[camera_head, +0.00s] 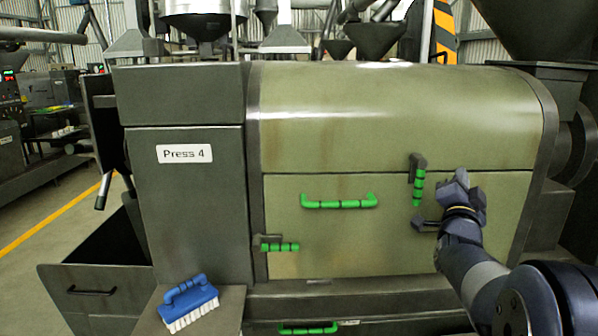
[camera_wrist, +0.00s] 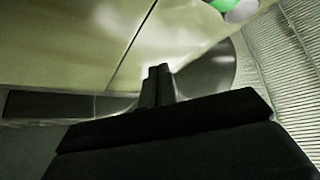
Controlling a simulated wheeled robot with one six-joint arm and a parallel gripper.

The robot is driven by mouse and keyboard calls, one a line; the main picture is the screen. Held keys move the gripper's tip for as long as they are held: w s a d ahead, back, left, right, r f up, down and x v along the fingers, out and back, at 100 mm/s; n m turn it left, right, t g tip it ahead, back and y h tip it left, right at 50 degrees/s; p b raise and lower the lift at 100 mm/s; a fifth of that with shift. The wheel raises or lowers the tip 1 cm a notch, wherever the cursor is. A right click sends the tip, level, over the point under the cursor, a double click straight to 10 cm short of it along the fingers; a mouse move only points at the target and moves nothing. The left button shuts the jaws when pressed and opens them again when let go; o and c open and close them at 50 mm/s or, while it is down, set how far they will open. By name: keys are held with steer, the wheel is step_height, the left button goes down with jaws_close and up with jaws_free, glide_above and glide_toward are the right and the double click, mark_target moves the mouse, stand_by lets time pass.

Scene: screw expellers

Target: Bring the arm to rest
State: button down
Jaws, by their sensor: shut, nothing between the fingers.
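My arm reaches in from the lower right of the head view, bent upward in front of the green press cover. My gripper (camera_head: 459,182) is in front of the right part of the lower door (camera_head: 340,235) and looks empty. In the wrist view its two dark fingers (camera_wrist: 157,72) are side by side and closed, with nothing between them. A pale panel with a dark seam (camera_wrist: 130,45) lies beyond them. I cannot tell whether the fingers touch it.
The door has a green handle (camera_head: 339,202), a left latch (camera_head: 279,246) lying sideways and an upper latch (camera_head: 418,180) hanging down. A dark fitting (camera_head: 425,226) shows beside my arm. A blue brush (camera_head: 188,302) lies on a ledge at lower left. Open floor (camera_head: 75,225) shows at left.

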steer(key=shift+w+a+r+n+t+y+p, duration=0.25)
steer(key=shift+n+t+y+p, duration=0.4)
steer(key=shift+n+y, duration=0.8)
steer(key=shift+a+r+n+t+y+p, duration=0.2)
steer(key=shift+r+n+t+y+p, duration=0.5)
steer(key=shift+n, duration=1.25)
steer(key=shift+w+a+r+n+t+y+p, duration=0.25)
steer(key=shift+n+y+p, duration=0.5)
steer(key=shift+n+y, duration=0.8)
steer(key=shift+s+f+n+h, duration=0.1)
steer(key=shift+f+n+h, duration=0.1)
steer(key=shift+n+h, duration=0.1)
steer(key=shift+f, duration=0.1)
